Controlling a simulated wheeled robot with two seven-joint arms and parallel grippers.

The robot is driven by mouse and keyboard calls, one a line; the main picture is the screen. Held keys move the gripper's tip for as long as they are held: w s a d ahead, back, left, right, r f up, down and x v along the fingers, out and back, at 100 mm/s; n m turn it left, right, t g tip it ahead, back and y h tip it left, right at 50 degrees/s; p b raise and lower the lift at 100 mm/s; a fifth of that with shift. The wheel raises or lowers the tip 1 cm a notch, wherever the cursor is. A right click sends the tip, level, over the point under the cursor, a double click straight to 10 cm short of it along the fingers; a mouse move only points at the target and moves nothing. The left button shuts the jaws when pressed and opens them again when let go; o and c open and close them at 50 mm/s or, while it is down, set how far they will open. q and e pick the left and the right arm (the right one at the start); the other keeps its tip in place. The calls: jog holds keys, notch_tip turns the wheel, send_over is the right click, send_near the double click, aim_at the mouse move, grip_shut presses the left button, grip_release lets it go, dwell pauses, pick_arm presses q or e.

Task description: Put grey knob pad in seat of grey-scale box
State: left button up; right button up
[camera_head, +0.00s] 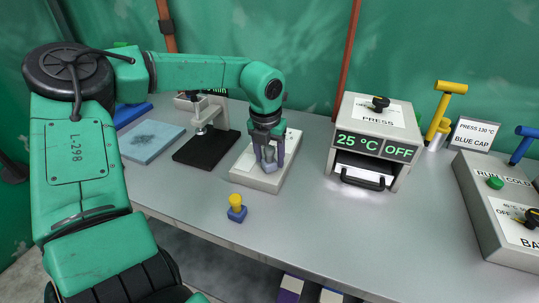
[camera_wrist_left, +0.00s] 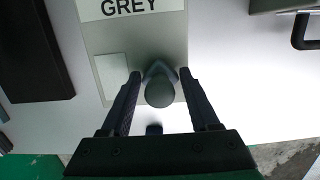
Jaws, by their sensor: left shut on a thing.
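The grey-scale box (camera_head: 247,179) is a low, light box on the bench, left of the press. In the left wrist view its grey top (camera_wrist_left: 104,40) carries the label "GREY" and a pale square (camera_wrist_left: 112,76). My left gripper (camera_head: 268,164) points down over the box and is shut on the grey knob pad. The pad's rounded grey knob (camera_wrist_left: 160,92) shows between the fingers in the left wrist view. The pad's underside is hidden, so I cannot tell whether it touches the box or sits in the seat. My right gripper is not in view.
The press (camera_head: 342,152), reading 25 °C and OFF, stands to the right. A black stand (camera_head: 205,152) and a pale blue slab (camera_head: 150,141) lie left. A blue pad with a yellow knob (camera_head: 237,208) stands near the front edge. The bench before the press is clear.

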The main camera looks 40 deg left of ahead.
aim_at(267, 165)
pick_arm(q)
jog(key=o, duration=1.4)
jog(key=shift+c, duration=0.2)
jog(key=shift+r, duration=0.2)
notch_tip(267, 165, up, 12)
jog(key=s, duration=0.1)
jog(key=shift+s+d+f+b, duration=0.15)
jog(key=shift+s+d+b, duration=0.2)
jog(key=shift+s+b, duration=0.05)
